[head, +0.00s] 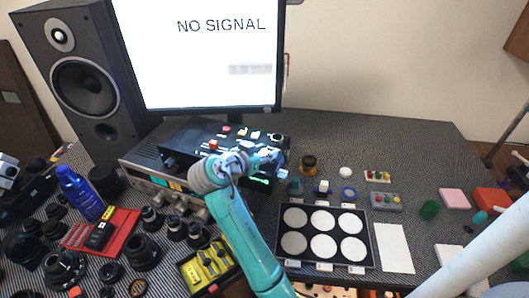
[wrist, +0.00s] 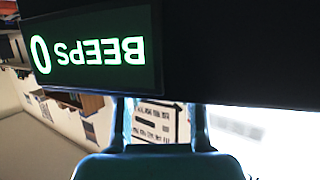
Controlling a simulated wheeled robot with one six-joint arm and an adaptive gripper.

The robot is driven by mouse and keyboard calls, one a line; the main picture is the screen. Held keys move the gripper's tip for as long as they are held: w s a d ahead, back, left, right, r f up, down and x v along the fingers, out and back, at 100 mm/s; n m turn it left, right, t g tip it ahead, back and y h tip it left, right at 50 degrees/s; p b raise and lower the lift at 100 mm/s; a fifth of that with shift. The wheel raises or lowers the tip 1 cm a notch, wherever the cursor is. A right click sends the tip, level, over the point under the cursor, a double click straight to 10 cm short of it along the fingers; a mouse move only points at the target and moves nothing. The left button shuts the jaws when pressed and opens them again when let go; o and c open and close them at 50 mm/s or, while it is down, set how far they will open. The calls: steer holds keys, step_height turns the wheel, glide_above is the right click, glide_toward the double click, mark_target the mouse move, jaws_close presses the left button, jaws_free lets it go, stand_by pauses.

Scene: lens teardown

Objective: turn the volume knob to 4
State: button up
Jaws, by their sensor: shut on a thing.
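The black control box (head: 205,134) stands on top of a grey amplifier. My gripper (head: 268,168) is at the box's right front corner, its fingers against the front. It is shut on what appears to be the volume knob, which the fingers hide. In the wrist view, my two fingers (wrist: 160,112) stand apart at the bottom middle, with a panel of dark markings behind them. The green display (wrist: 95,50) appears upside down there and reads BEEPS 0. A bit of green display (head: 260,181) shows under my gripper in the head view. No knob scale is readable.
A monitor (head: 205,50) reading NO SIGNAL stands behind the box, with a black speaker (head: 80,80) to its left. The amplifier (head: 143,171) has knobs along its front. A tray of white discs (head: 368,262) lies right of my arm. Camera lenses crowd the left.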

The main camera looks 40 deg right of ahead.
steer(key=o, duration=1.2)
steer(key=shift+c, duration=0.2)
steer(key=v, duration=1.2)
steer(key=shift+a+f, duration=0.1)
